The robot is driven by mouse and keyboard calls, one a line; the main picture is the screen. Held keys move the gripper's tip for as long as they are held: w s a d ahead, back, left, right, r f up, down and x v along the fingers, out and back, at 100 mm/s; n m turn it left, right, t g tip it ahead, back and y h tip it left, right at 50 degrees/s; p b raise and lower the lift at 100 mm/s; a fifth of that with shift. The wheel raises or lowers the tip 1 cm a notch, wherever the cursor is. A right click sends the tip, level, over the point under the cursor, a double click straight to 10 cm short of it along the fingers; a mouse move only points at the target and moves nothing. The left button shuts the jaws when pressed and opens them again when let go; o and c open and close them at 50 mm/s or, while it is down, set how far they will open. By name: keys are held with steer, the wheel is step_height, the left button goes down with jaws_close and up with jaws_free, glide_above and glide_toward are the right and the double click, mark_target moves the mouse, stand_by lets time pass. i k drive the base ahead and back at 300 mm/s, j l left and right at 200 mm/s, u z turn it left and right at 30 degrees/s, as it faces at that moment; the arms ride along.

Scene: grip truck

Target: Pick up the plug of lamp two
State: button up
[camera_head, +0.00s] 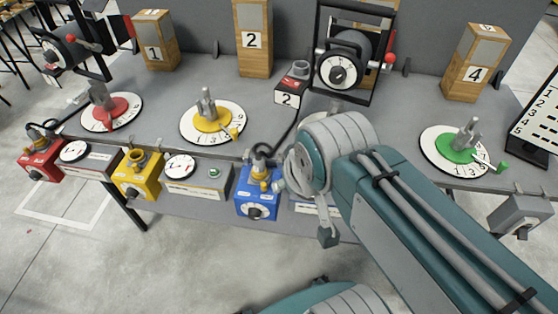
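A small dark box marked 2 (290,92) with a red label stands on the table near its middle, left of a black-framed crank wheel. A black cable runs from near it to the blue box (258,206) on the table's front edge. A plug-like fitting (261,160) sits on top of the blue box, with a brass-coloured part beneath it. My gripper (327,236) is mostly hidden behind my arm, to the right of the blue box. Only a small grey-teal part of it shows, so its opening cannot be made out. I see nothing held.
A red box (40,159) and a yellow box (138,178) line the front edge to the left. Red, yellow (212,120) and green (459,147) dials lie on the table. Numbered wooden blocks (253,36) stand behind. A grey box (520,214) hangs at the right.

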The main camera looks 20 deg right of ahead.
mark_target(259, 169)
steer(key=z, duration=1.75)
steer(key=u, duration=1.65)
steer(key=i+l+u, duration=0.25)
steer(key=i+j, duration=0.05)
